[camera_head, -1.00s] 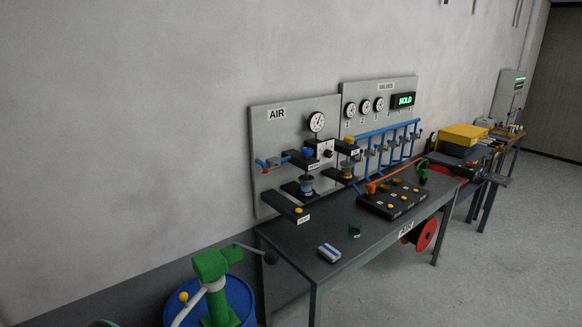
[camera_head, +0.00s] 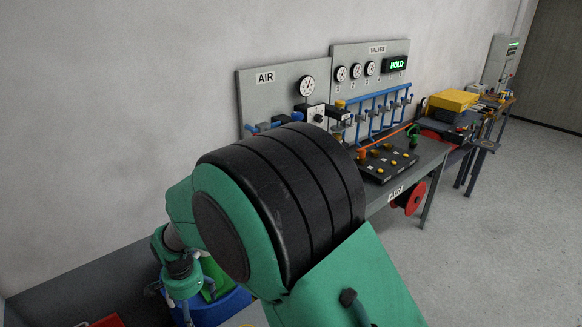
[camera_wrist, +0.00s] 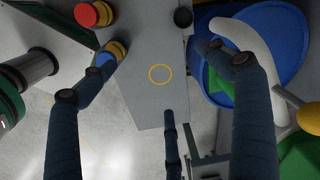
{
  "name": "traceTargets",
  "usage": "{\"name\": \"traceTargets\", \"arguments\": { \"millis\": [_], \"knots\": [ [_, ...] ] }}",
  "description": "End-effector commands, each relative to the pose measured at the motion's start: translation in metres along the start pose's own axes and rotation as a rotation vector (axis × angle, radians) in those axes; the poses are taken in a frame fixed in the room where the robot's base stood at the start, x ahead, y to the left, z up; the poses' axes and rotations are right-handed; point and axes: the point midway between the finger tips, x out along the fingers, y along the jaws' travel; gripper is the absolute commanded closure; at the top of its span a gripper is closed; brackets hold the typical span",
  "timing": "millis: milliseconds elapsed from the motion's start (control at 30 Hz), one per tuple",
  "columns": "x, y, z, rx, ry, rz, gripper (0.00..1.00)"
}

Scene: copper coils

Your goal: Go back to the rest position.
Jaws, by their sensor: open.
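My gripper (camera_wrist: 160,48) is open and empty in the wrist view, with blue-grey fingers at left and right and a thinner one at bottom centre. A grey panel with a yellow ring (camera_wrist: 160,74) lies below, between the fingers. In the head view my green and black arm fills the lower middle. The gripper end hangs at its lower left, in front of the blue drum (camera_head: 222,308), and its fingers are only partly visible there. The drum also shows at the right of the wrist view (camera_wrist: 285,40), beside a white curved lever (camera_wrist: 262,45).
A yellow case (camera_head: 453,99) sits farther back. A red button (camera_wrist: 87,14) and a yellow knob (camera_wrist: 311,117) show in the wrist view. Floor at right is clear.

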Motion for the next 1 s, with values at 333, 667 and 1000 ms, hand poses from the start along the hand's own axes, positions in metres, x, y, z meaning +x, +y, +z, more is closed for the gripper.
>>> {"name": "traceTargets", "arguments": {
  "millis": [333,667,1000],
  "knots": [
    [-0.095,0.091,-0.061,0.006,0.039,-0.044,0.11],
    [-0.179,0.183,-0.093,-0.036,0.097,-0.085,0.11],
    [-0.249,0.282,-0.100,-0.080,0.169,-0.109,0.11]
  ]
}}
